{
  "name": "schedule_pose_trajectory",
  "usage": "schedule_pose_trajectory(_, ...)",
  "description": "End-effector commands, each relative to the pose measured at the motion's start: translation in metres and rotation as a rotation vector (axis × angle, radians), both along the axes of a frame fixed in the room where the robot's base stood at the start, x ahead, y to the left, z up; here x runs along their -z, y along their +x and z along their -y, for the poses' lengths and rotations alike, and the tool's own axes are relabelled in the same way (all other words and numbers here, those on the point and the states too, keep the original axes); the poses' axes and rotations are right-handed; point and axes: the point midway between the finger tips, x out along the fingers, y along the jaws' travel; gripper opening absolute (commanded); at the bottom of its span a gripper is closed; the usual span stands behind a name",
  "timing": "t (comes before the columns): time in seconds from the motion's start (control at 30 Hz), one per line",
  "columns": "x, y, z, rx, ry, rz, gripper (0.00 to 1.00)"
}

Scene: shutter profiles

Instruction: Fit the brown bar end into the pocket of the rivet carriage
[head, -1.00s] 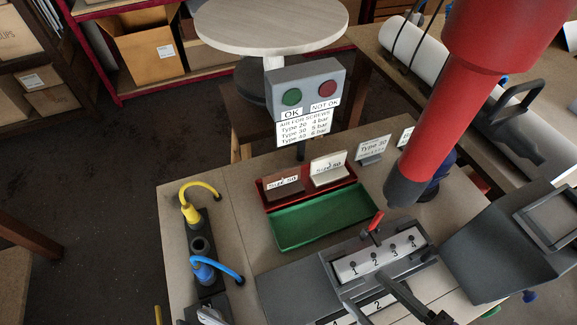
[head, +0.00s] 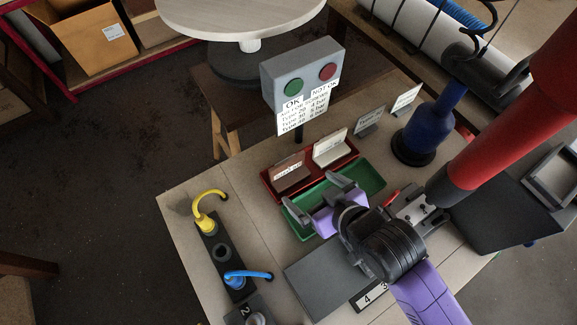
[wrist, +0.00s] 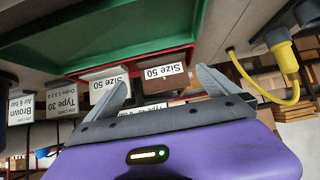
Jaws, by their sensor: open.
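The brown bar end (head: 291,172), with a "Size 50" label, sits in a red tray (head: 313,179) beside a whitish one (head: 331,149). Both also show in the wrist view, the brown one (wrist: 190,84) between my fingers' lines of sight. My gripper (head: 310,190) is open and empty, in front of the brown bar end and over the green tray in the head view; its fingers also show in the wrist view (wrist: 162,79). The rivet carriage (head: 412,207) seems to be the metal fixture with a red lever, mostly hidden behind my arm. Its pocket cannot be seen.
A green tray (head: 370,178) lies against the red tray. A grey button box (head: 303,72) stands behind on a post. A blue bottle-shaped object (head: 430,130) stands to the right. Yellow (head: 207,220) and blue (head: 238,281) hooked plugs stand at the left.

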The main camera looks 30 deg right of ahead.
Motion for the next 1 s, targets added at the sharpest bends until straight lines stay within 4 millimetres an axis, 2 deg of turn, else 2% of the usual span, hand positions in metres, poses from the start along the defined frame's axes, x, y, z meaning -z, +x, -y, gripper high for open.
schedule_pose_trajectory(0.03,-0.007,0.012,0.000,0.000,0.001,-0.013,1.00)
schedule_pose_trajectory(0.13,-0.011,0.026,-0.001,0.001,0.002,-0.050,1.00)
schedule_pose_trajectory(0.4,-0.016,0.043,-0.001,0.002,0.003,-0.104,1.00)
schedule_pose_trajectory(0.77,0.006,0.067,-0.002,0.003,0.004,-0.108,1.00)
schedule_pose_trajectory(1.0,0.028,0.092,-0.003,0.002,0.003,-0.108,1.00)
